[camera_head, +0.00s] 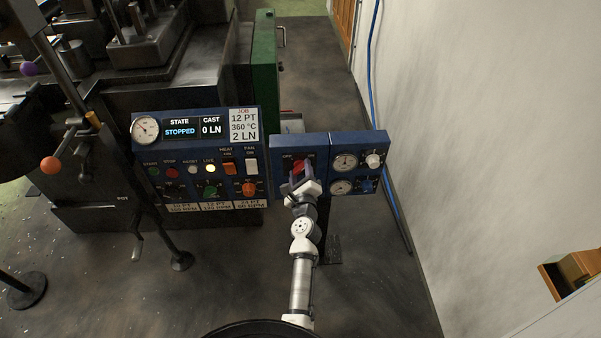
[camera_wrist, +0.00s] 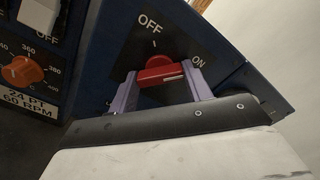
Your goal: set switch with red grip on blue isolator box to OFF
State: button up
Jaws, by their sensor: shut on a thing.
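The blue isolator box (camera_head: 277,144) stands right of the larger control panel in the head view. Its switch has a red grip (camera_wrist: 162,74), with a white mark running to its right end. The dark plate reads OFF above the grip and ON to its right. The white mark points toward the ON side. My gripper (camera_wrist: 161,80) is shut on the red grip, with one purple finger at each end of it. In the head view my gripper (camera_head: 300,178) covers much of the switch, and only part of the red grip (camera_head: 299,166) shows.
A blue gauge panel (camera_head: 358,142) adjoins on the right. A green machine part (camera_head: 264,60) stands behind. Floor is free toward the right wall.

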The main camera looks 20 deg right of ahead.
jog(key=n+b, duration=0.1)
jog(key=n, duration=0.3)
jog(key=shift+b, duration=0.35)
jog(key=n+b, duration=0.2)
jog(key=n, duration=0.2)
jog(key=shift+n, duration=0.4)
jog(key=n+b, duration=0.3)
jog(key=n, duration=0.2)
jog(key=shift+f+b, duration=0.1)
jog(key=shift+b, duration=0.25)
jog(key=shift+n+b, duration=1.1)
jog(key=shift+n, duration=0.7)
jog(key=o, duration=1)
jog(key=shift+s, duration=0.1)
